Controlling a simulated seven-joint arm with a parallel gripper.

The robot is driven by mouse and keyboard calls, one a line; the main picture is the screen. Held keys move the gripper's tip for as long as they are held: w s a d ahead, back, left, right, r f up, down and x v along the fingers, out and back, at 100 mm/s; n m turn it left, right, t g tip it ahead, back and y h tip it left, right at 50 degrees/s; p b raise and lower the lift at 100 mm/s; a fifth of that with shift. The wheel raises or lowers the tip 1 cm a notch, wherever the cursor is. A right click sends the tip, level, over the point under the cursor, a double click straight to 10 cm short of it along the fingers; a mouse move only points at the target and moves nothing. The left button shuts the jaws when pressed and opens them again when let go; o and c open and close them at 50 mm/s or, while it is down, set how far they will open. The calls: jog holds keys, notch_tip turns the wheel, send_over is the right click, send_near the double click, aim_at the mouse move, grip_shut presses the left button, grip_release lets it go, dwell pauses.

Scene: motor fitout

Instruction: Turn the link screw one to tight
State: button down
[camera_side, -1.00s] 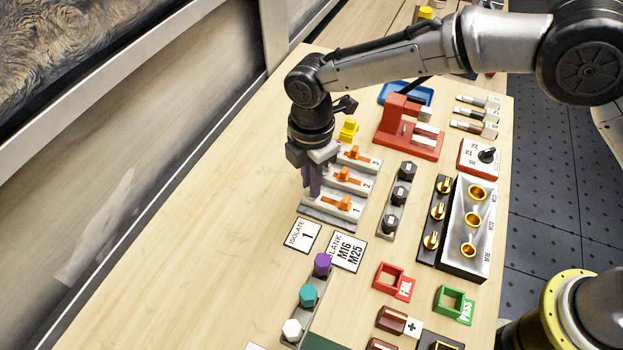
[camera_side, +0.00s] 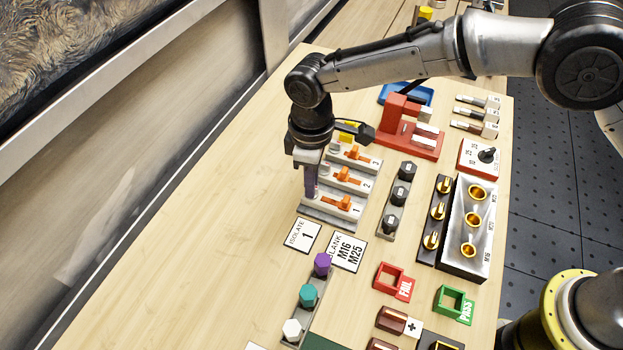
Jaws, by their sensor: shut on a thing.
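My gripper (camera_side: 311,178) points down at the left end of the nearest grey link block (camera_side: 326,216), marked 1. Its jaws are shut on a purple screw (camera_side: 311,184), which is mostly hidden between the fingers. The screw's lower end is over the block's left end; I cannot tell how deep it sits. An orange piece (camera_side: 342,203) lies on the block to the right of my gripper. Link blocks 2 and 3, each with an orange piece, lie behind it.
A red fixture (camera_side: 410,140) and a yellow part (camera_side: 348,137) stand behind. A grey strip with black knobs (camera_side: 389,222) is to the right. An ISOLATE 1 card (camera_side: 303,235) and a BLANK card (camera_side: 347,252) lie in front. The table to the left is clear.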

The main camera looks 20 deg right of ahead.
jog(key=shift+m, duration=0.9)
jog(key=shift+r, duration=0.1)
jog(key=c, duration=0.9)
grip_release()
notch_tip(320, 180, up, 14)
